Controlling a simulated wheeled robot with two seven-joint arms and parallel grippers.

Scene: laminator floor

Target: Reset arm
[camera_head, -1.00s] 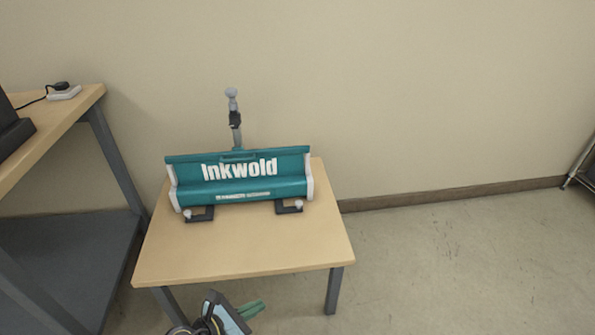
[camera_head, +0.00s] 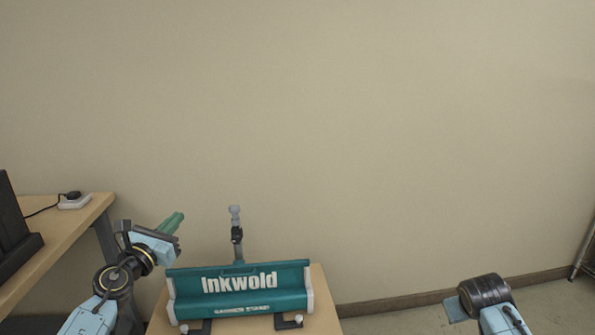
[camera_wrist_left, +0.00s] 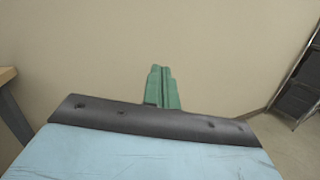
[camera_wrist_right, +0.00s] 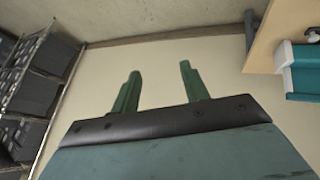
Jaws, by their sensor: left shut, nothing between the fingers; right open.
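My left gripper (camera_head: 172,223) is raised at the left of the head view, beside and above the left end of the teal Inkwold machine. Its green fingers are together and empty, and they also show closed in the left wrist view (camera_wrist_left: 161,88). My right arm comes in at the bottom right of the head view, where its fingers cannot be made out. In the right wrist view my right gripper (camera_wrist_right: 158,85) has its two green fingers apart with nothing between them.
The teal Inkwold machine (camera_head: 240,290) stands on a small wooden table (camera_head: 322,305). A wooden bench (camera_head: 70,230) with a white block (camera_head: 74,201) and a dark device (camera_head: 15,225) is at the left. A rack with dark bins (camera_wrist_right: 40,85) shows in the right wrist view. The wall behind is bare.

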